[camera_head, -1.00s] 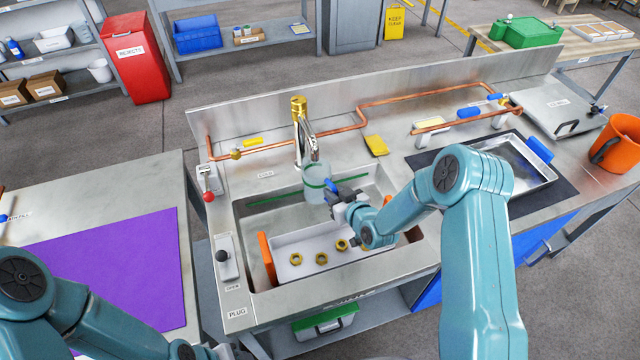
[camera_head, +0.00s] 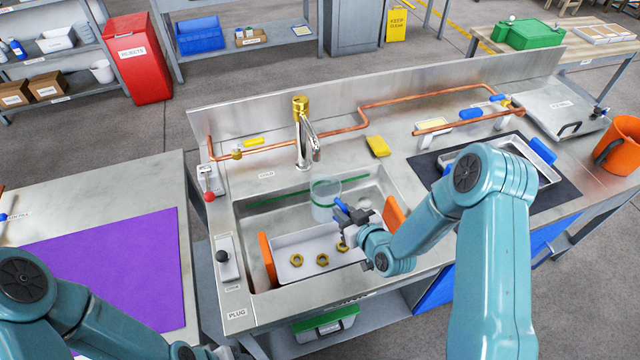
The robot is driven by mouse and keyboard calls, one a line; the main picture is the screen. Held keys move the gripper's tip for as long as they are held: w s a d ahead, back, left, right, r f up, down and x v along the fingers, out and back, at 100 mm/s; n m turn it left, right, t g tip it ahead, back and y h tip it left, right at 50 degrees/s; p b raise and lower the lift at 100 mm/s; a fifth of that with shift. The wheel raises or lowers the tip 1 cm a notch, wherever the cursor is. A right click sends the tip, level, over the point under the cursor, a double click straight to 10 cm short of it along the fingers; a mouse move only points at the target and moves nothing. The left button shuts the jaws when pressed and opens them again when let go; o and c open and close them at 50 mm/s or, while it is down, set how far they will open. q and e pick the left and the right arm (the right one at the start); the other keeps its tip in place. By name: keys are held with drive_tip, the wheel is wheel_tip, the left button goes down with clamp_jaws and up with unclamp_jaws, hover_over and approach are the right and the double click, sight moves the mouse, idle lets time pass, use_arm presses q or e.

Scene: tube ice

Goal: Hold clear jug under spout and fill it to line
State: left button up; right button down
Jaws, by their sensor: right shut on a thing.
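The clear jug (camera_head: 325,199) with a green line around it is upright over the sink basin. It is below and a little right of the spout (camera_head: 315,152) of the tap, apart from it. My right gripper (camera_head: 340,212) is shut on the jug's blue handle (camera_head: 341,205). Whether water is in the jug or flowing is too small to tell. My left arm shows at the lower left; its gripper is out of the picture.
A white tray (camera_head: 290,274) with orange ends and several brass nuts lies in the sink below the jug. A red-knobbed lever (camera_head: 209,196) and a black-knobbed lever (camera_head: 223,256) stand on the left rim. A copper pipe (camera_head: 364,112) runs behind.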

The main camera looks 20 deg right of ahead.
drive_tip(key=s+b, duration=0.1)
drive_tip(key=s, duration=0.5)
drive_tip(key=shift+b, duration=0.3)
idle(0.5)
drive_tip(key=w+a+r+m+h+b, duration=0.1)
drive_tip(key=w+r+b, duration=0.1)
drive_tip(key=r, duration=0.3)
drive_tip(key=w+a+r+m+h+b, duration=0.1)
drive_tip(key=w+a+r, duration=0.1)
drive_tip(key=w+r, duration=0.2)
wheel_tip(320, 180, up, 2)
drive_tip(key=shift+a+b, duration=0.3)
drive_tip(key=shift+b, duration=0.05)
drive_tip(key=shift+s+d, duration=0.1)
drive_tip(key=shift+f, duration=0.1)
